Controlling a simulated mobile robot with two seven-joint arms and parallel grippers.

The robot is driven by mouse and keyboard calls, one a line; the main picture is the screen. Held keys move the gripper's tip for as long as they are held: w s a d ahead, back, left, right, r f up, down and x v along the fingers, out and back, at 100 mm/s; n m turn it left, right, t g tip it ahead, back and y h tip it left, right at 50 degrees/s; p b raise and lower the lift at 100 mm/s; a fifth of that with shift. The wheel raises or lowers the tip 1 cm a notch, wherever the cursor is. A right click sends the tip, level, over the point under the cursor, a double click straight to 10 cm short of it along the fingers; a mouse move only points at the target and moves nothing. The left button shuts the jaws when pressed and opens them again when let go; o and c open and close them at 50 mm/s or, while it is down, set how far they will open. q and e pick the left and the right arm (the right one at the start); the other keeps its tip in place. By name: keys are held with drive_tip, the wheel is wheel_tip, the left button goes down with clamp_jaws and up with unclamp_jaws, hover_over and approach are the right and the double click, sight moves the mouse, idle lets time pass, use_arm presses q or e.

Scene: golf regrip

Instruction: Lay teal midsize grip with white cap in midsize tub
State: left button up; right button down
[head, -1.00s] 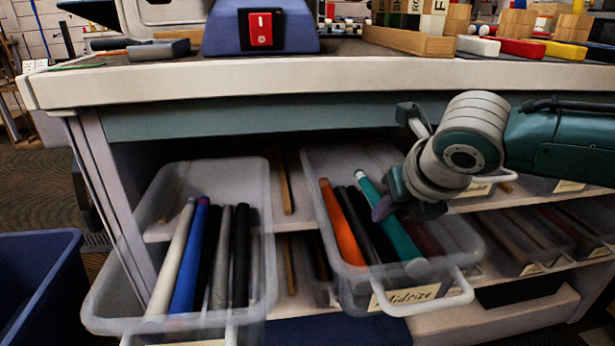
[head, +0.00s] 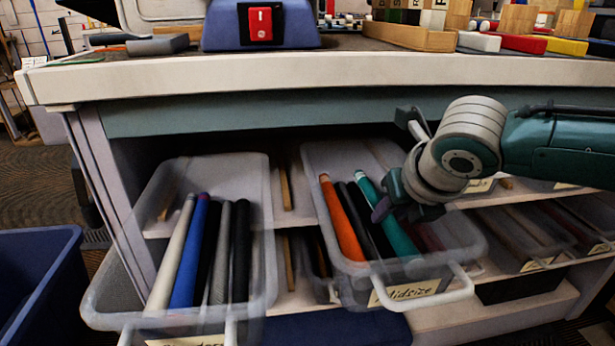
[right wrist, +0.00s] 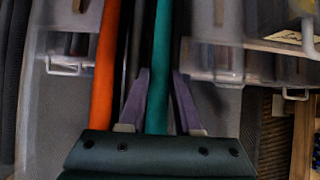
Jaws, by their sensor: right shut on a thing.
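The teal grip (head: 397,233) lies lengthwise in the midsize tub (head: 467,236), beside an orange grip (head: 342,218) and dark grips. A pale end shows at its far end; its near end is hard to make out behind the tub's clear front. My right gripper (head: 386,206) reaches into the tub from the right and is shut on the teal grip. In the right wrist view, the purple fingers (right wrist: 160,76) stand on either side of the teal grip (right wrist: 158,100). My left gripper is not in view.
A clear tub (head: 262,290) with white, blue, grey and black grips is pulled out at the left. Closed tubs (head: 540,240) stand on the shelves at right. The bench edge (head: 320,80) runs above. A blue bin (head: 38,270) stands at far left.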

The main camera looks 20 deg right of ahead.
drive_tip(key=c, duration=0.5)
unclamp_jaws()
drive_tip(key=p+v, duration=0.5)
drive_tip(key=v, duration=0.4)
drive_tip(key=shift+w, duration=0.1)
drive_tip(key=shift+s+a+r, duration=0.1)
drive_tip(key=shift+s+r, duration=0.3)
